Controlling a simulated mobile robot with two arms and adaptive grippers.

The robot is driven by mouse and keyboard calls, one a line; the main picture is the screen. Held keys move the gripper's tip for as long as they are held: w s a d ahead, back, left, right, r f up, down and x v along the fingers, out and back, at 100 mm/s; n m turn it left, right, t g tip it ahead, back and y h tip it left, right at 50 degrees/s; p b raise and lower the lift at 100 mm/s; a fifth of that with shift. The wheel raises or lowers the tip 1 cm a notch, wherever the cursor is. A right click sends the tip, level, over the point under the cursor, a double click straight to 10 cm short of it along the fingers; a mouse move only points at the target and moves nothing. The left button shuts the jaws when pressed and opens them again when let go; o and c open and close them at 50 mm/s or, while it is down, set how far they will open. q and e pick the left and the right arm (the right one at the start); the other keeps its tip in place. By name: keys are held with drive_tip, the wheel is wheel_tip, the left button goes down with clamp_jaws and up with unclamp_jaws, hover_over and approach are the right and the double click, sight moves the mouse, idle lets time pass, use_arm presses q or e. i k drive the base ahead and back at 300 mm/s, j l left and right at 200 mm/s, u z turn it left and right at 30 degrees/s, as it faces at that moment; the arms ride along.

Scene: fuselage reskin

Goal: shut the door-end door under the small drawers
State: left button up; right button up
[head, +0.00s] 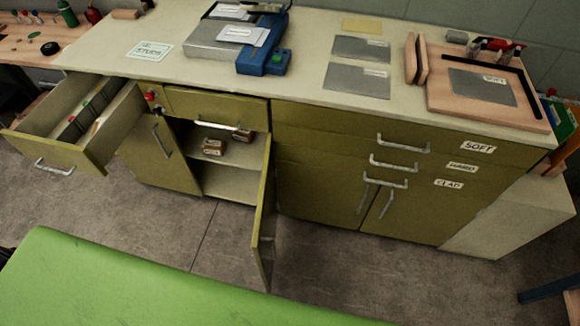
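An olive-green cabinet stands under a long pale worktop, with two small drawers at its left part. The right small drawer (215,106) is shut. The other door (264,212) stands wide open, swung out toward me and seen nearly edge-on. Behind it the compartment (228,183) shows a shelf with small brown boxes (213,147). Neither of my grippers is in view.
A green padded surface (150,285) fills the lower left, close to the open door's lower end. Grey floor (350,270) is clear right of the door. Wide drawers labelled SOFT, HARD and CLAD (400,145) are shut. Tools and metal sheets lie on the worktop (310,60).

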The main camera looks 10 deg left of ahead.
sight(263, 244)
drive_tip(key=l+u, duration=0.2)
drive_tip(key=u, duration=0.15)
drive_tip(key=l+u, duration=0.4)
drive_tip(key=u, duration=0.25)
drive_tip(key=i, duration=0.05)
